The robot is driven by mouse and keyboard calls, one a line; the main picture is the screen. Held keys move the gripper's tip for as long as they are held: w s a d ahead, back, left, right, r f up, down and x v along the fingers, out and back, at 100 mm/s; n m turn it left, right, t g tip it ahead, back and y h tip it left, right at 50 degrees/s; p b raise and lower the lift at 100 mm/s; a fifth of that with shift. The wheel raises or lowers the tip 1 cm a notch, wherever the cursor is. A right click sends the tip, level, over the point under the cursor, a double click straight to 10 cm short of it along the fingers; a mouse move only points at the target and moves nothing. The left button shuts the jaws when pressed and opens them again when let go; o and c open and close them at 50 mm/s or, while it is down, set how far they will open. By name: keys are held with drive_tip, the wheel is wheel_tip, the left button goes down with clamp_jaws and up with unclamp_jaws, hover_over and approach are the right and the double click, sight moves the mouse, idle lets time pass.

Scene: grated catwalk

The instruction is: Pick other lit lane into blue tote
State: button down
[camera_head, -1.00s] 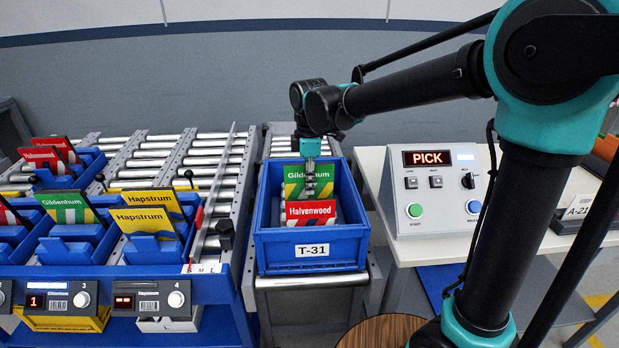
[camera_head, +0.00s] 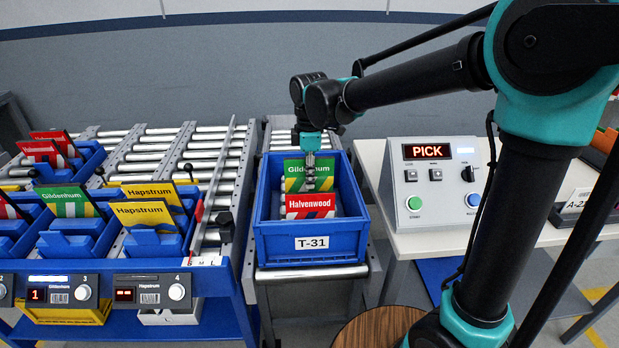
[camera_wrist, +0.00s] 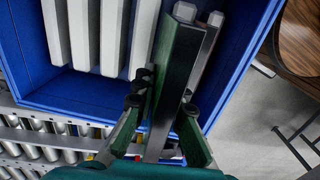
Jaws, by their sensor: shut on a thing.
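The blue tote T-31 (camera_head: 312,244) stands on the rollers in the middle of the head view. My gripper (camera_head: 310,178) reaches down into it and is shut on the green Gildenhum packet (camera_head: 293,176), which stands upright. A red Halvenwood packet (camera_head: 310,206) stands in front of it inside the tote. In the wrist view my gripper (camera_wrist: 168,90) pinches a dark, green-edged slab (camera_wrist: 177,45), seen edge-on, beside several white slabs in the blue tote (camera_wrist: 75,92). Whether the held packet touches the tote floor is hidden. The lane 3 display (camera_head: 37,295) reads a red 1.
Blue lane bins at left hold green Gildenhum (camera_head: 67,202), yellow Hapstrum (camera_head: 145,214) and red packets. The lane 4 display (camera_head: 124,295) shows dashes. The control box (camera_head: 434,187) at right reads PICK. A round wooden top (camera_head: 378,327) lies in front.

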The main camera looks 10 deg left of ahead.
drive_tip(key=shift+f, duration=0.1)
idle(0.5)
drive_tip(key=shift+f, duration=4.1)
drive_tip(key=c, duration=1.1)
unclamp_jaws()
wheel_tip(320, 180, up, 8)
